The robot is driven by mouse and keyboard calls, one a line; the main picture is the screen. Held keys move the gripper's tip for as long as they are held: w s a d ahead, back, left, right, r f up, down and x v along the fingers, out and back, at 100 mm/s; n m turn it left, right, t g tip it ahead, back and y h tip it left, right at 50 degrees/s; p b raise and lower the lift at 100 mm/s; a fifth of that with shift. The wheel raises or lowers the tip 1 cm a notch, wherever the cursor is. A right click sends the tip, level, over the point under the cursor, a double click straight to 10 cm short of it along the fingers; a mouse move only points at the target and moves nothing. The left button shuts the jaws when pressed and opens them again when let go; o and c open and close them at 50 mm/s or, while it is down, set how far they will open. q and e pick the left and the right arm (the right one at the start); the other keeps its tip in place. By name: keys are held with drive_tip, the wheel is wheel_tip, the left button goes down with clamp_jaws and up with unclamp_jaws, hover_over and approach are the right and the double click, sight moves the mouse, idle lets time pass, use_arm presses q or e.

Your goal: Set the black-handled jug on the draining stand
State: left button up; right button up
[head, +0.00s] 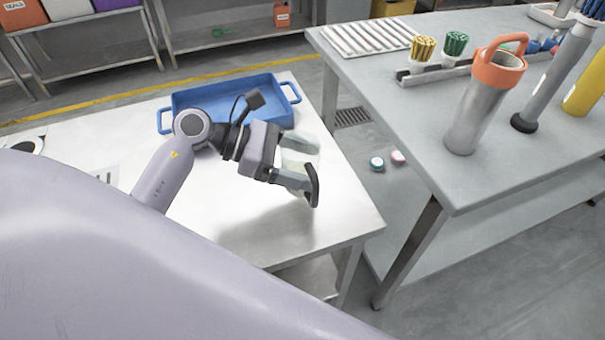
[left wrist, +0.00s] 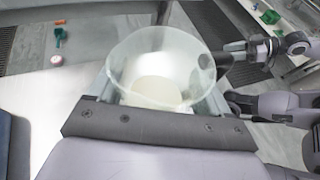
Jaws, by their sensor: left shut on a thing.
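A clear, pale jug (head: 299,151) with a black handle (head: 313,185) is at my left gripper (head: 297,168), over the right part of the near metal table. My left gripper is shut on the jug and partly hides it. In the left wrist view the jug's round open mouth (left wrist: 160,62) faces the camera, and its inside looks empty. A pale ribbed rack (head: 368,37), which looks like the draining stand, lies bare at the far left of the right-hand table.
A blue tray (head: 180,98) is on the near table behind my left arm. The right-hand table (head: 400,130) holds an orange-topped cylinder (head: 480,105), brushes (head: 422,50) and a grey cylinder (head: 550,80). A gap with floor separates the tables.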

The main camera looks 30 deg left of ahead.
use_arm(q)
drive_tip(key=shift+f, duration=1.65)
drive_tip(key=shift+f+b, duration=0.2)
drive_tip(key=shift+b, duration=0.1)
drive_tip(key=o, duration=1.1)
drive_tip(key=shift+r, duration=0.25)
drive_tip(key=v, duration=0.7)
drive_tip(key=shift+s+a, duration=0.1)
drive_tip(key=shift+a, duration=0.15)
